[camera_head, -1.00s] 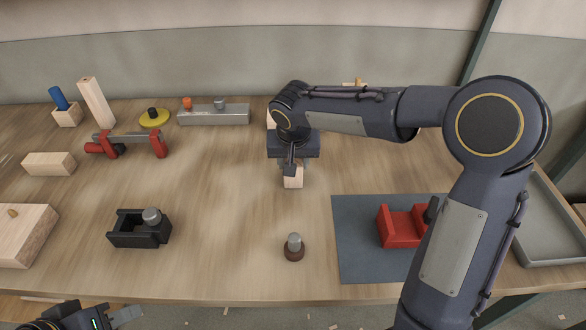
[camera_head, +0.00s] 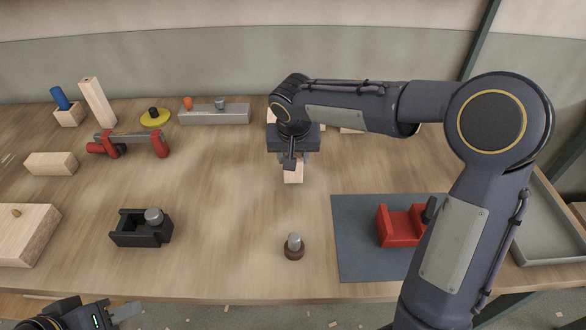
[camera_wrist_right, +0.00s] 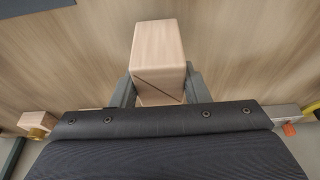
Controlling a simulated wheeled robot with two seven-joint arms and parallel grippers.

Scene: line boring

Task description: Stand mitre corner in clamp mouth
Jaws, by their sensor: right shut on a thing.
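A pale wooden block with a dark diagonal joint line across its end, the mitre corner (camera_wrist_right: 160,65), is held between the two fingers of my right gripper (camera_wrist_right: 160,92). In the head view the same block (camera_head: 293,174) hangs below my right gripper (camera_head: 292,160), over the middle of the table; its gap from the tabletop is hard to tell. A red clamp (camera_head: 400,226) with an open mouth stands on a grey mat (camera_head: 358,262), right of and nearer than the block; my right arm partly covers it. My left gripper (camera_head: 122,312) shows only partly at the bottom left, away from everything.
A black open fixture (camera_head: 140,232) with a grey knob stands at left. A small brown-based peg (camera_head: 293,247) stands between it and the mat. A red-ended bar clamp (camera_head: 130,144), wooden blocks (camera_head: 50,163) and a grey tray (camera_head: 540,235) lie further out.

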